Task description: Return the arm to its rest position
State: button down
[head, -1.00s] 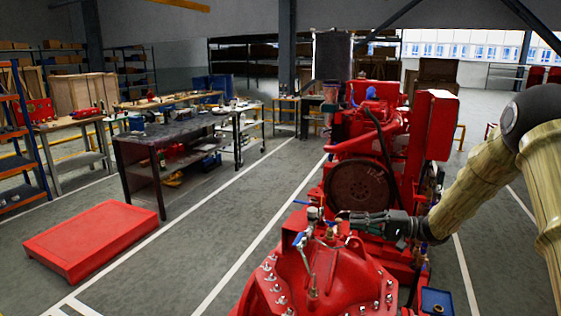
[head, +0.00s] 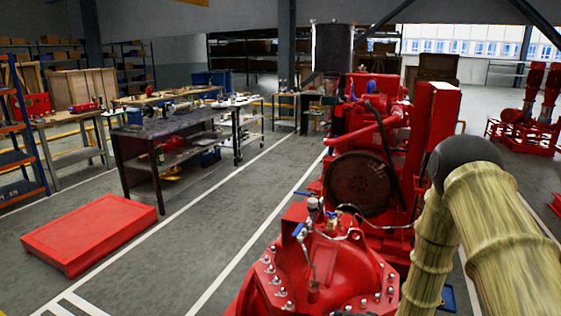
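My arm (head: 474,215) is folded at the right of the head view, with its dark elbow joint up and its two pale ribbed links running down out of the picture. My gripper is not in view; the arm's far end is hidden or below the frame's lower edge. The red pumpset stands left of my arm: the round pump casing (head: 318,270) with bolts and small valves is in front, and the red engine (head: 372,150) with its dark flywheel is behind it. The arm's links cover part of the pumpset's right side.
A low red platform (head: 90,232) lies on the floor at left. A dark workbench (head: 150,128) with tools stands behind it. Blue-orange shelving (head: 22,140) is at far left. Red pumps (head: 535,105) stand at far right. The floor aisle (head: 215,215) with white lines is clear.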

jog(key=s+d+f+n+g+h+b, duration=0.1)
jog(key=s+f+g+h, duration=0.1)
jog(key=s+f, duration=0.6)
jog(key=s+d+f+n+g+h, duration=0.15)
jog(key=s+f, duration=0.25)
jog(key=s, duration=0.8)
jog(key=s+f+g+h+b, duration=0.1)
jog(key=s+f+g+h, duration=0.2)
jog(key=s+f, duration=0.45)
jog(key=s+d+r+n+g+h, duration=0.1)
jog(key=s+d+n+g+h, duration=0.1)
jog(key=s, duration=1.2)
jog(key=shift+s+r+g+b, duration=0.2)
jog(key=shift+s+g+b, duration=0.2)
jog(key=shift+g, duration=0.35)
dwell(2.0)
